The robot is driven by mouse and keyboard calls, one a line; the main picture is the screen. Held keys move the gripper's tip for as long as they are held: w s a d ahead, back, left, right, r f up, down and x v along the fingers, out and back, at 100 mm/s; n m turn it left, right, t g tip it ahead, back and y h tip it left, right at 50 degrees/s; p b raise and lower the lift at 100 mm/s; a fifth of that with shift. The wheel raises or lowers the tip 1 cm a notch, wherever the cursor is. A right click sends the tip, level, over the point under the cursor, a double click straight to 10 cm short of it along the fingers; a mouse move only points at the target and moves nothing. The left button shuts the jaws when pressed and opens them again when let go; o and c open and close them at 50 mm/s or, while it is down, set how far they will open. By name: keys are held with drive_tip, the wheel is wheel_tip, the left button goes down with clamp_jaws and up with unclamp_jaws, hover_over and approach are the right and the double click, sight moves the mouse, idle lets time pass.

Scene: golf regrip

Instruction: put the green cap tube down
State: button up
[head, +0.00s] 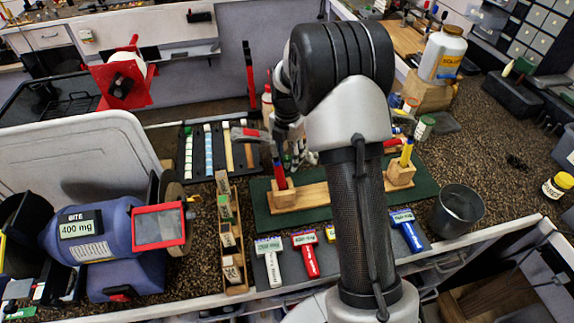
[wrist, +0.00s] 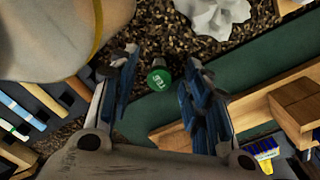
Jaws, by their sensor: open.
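The green cap tube (wrist: 160,80) shows in the wrist view between my gripper's fingers, its round green cap facing the camera. A dark body shows behind the cap, near the edge of the green mat. My gripper (wrist: 161,62) is open, with one finger on each side of the cap and gaps visible on both sides. In the head view, my gripper (head: 299,157) is low over the bench behind my arm. I cannot make out the tube there. Whether its base touches the bench is hidden.
A dark rack (head: 198,151) with long tubes lies left of my gripper. A wooden stand (head: 312,196) rests on the green mat (head: 262,213) in front. A metal cup (head: 458,210) is at the right. A crumpled white thing (wrist: 218,17) is close by in the wrist view.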

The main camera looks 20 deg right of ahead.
drive_tip(key=shift+f, duration=0.65)
drive_tip(key=shift+r, duration=0.1)
drive_tip(key=shift+c, duration=0.3)
clamp_jaws()
